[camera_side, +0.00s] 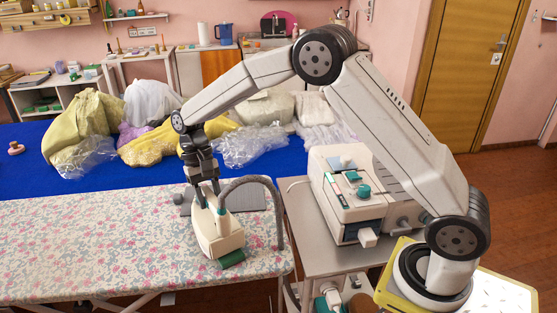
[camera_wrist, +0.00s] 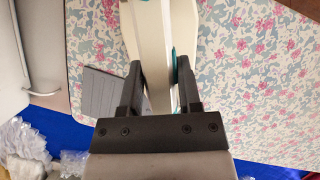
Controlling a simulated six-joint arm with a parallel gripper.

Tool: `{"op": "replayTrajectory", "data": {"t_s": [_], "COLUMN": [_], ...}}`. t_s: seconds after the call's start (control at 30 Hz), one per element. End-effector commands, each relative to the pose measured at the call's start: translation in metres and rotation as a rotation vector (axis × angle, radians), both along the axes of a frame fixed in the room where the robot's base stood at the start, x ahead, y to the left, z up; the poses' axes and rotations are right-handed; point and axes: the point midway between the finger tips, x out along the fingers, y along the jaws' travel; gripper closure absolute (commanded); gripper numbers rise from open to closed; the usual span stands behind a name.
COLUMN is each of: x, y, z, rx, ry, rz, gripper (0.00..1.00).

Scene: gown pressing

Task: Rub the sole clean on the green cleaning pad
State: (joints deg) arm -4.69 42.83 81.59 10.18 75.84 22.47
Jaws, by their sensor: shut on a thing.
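My gripper (camera_side: 200,178) is shut on the cream iron (camera_side: 221,234) above the flowered ironing board (camera_side: 120,247). The iron has teal parts and a grey hose arching from its back. The green cleaning pad (camera_side: 232,259) shows at the iron's lower front edge, near the board's right front; the iron covers part of it. I cannot tell whether the sole touches the pad. In the wrist view, the two dark fingers (camera_wrist: 160,92) close on either side of the iron's cream body (camera_wrist: 158,45). The sole and the pad are hidden there.
A grey iron rest (camera_side: 250,198) lies behind the iron, also in the wrist view (camera_wrist: 104,95). A steam station (camera_side: 345,195) stands on a grey cart at right. Bagged garments (camera_side: 160,140) lie on the blue table behind. The board's left side is clear.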

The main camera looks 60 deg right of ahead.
Motion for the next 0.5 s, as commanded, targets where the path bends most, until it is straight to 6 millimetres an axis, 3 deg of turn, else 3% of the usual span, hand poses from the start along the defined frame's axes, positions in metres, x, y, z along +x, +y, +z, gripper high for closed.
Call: {"op": "replayTrajectory", "data": {"t_s": [0.5], "x": [-0.032], "y": [0.013], "z": [-0.001], "rx": [0.000], "ry": [0.006], "rz": [0.002], "gripper": [1.00]}}
